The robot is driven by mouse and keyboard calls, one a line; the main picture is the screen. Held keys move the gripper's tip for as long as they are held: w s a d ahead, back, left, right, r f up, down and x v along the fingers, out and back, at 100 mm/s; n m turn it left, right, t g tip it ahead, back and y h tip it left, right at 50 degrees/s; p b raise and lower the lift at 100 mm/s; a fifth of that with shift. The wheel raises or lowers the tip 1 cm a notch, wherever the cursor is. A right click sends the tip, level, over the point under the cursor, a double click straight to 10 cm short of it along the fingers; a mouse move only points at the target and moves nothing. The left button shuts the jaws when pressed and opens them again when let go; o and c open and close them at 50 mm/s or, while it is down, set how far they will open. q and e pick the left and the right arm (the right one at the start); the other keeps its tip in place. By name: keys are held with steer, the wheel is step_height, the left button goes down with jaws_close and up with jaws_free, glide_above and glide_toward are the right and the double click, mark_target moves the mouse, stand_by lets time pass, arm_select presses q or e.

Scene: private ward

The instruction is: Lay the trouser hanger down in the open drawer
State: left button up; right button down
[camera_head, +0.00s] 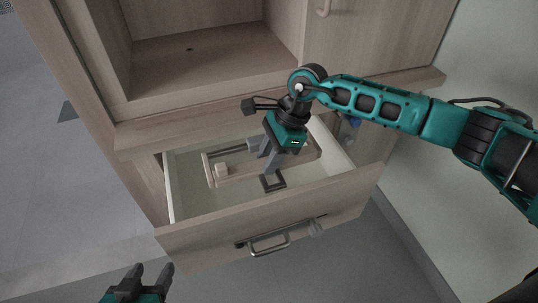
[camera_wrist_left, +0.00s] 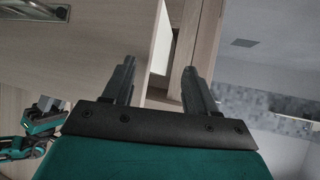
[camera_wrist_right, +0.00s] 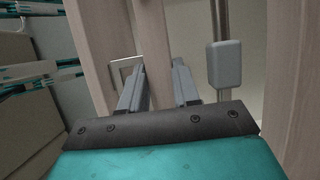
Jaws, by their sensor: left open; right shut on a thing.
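The trouser hanger (camera_head: 235,179) is a pale wooden bar frame with metal fittings, inside the outline of the open drawer (camera_head: 200,240) in the head view. My right gripper (camera_head: 270,168) reaches down over the drawer and is shut on the hanger's wooden bar, which runs between the fingers in the right wrist view (camera_wrist_right: 153,55). A grey block on a metal rod and a square metal loop show beside it there. Whether the hanger touches the drawer floor cannot be told. My left gripper (camera_head: 142,275) is open and empty, in front of and left of the drawer; its fingers frame the left wrist view (camera_wrist_left: 158,85).
The wooden cabinet (camera_head: 215,125) stands behind the drawer, with an open empty compartment (camera_head: 210,60) above. A metal handle (camera_head: 270,248) is on the drawer front. A small blue thing (camera_head: 352,122) shows behind my right arm. The floor at left (camera_head: 50,130) is clear.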

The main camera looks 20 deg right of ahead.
arm_select(q)
steer(key=shift+h, duration=0.3)
steer(key=f+b, duration=0.2)
steer(key=d+f+b, duration=0.1)
steer(key=b, duration=0.2)
steer(key=f+b, duration=0.2)
steer(key=shift+w+d+f, duration=0.15)
steer(key=shift+w+f, duration=0.15)
steer(key=b, duration=0.1)
steer(key=f+b, duration=0.1)
steer(key=b, duration=0.1)
steer(key=shift+w+d+f, duration=0.1)
steer(key=shift+w+d, duration=0.05)
steer(key=shift+d, duration=0.1)
steer(key=shift+r, duration=0.2)
arm_select(e)
step_height(320, 180, down, 14)
steer(key=shift+f, duration=1.8)
arm_select(q)
steer(key=shift+f, duration=0.15)
arm_select(e)
steer(key=shift+f, duration=0.65)
